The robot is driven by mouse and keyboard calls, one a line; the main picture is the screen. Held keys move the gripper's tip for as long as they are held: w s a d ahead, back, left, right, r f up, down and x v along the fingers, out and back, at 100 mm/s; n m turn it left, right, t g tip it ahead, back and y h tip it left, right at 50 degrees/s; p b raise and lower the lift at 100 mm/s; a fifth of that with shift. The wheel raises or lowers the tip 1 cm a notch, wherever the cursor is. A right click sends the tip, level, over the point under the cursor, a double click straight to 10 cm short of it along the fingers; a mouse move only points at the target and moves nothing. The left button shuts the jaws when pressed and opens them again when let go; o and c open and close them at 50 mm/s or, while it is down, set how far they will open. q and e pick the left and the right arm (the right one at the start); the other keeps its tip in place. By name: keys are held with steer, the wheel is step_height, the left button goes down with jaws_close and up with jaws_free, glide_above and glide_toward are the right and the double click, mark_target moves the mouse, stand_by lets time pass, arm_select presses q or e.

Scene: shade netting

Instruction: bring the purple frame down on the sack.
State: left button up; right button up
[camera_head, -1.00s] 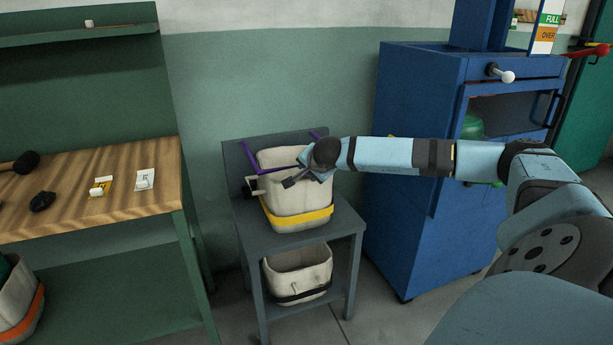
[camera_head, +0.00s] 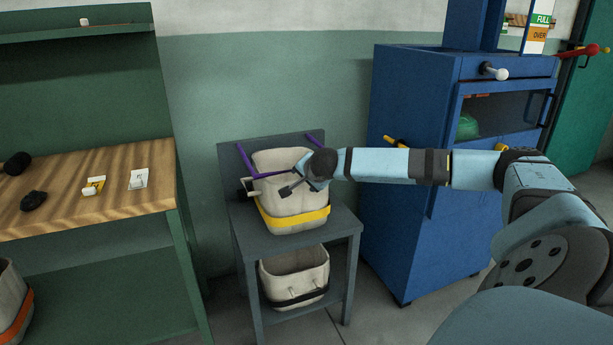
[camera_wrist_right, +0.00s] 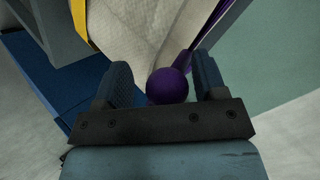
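The purple frame (camera_head: 244,158) is a thin bar frame at the top of the pale sack (camera_head: 292,200), which has a yellow band. One side of the frame slopes along the sack's left edge, and another piece shows behind at right. A purple ball knob (camera_wrist_right: 167,86) sits between the fingers of my right gripper (camera_wrist_right: 163,82) in the right wrist view. The fingers are apart, with a visible gap at the knob's left. In the head view my right gripper (camera_head: 296,178) is at the sack's upper front and hides part of the frame. My left gripper is out of view.
The sack stands on a grey stand (camera_head: 340,226); a second sack (camera_head: 296,276) with a black band is on its lower shelf. A wooden-topped bench (camera_head: 120,205) is at left. A blue cabinet (camera_head: 400,220) stands close at right, behind my arm.

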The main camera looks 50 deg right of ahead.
steer(key=shift+r, duration=0.2)
steer(key=shift+s+a+r, duration=0.15)
steer(key=shift+s+r, duration=0.15)
steer(key=shift+s, duration=0.05)
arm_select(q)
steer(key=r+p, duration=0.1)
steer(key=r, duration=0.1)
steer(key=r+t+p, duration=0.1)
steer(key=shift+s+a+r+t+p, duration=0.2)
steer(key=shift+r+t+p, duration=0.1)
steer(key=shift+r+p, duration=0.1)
arm_select(e)
steer(key=v, duration=1.3)
steer(key=shift+f, duration=0.15)
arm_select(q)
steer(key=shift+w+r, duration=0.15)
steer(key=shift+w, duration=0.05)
arm_select(e)
steer(key=shift+a, duration=0.1)
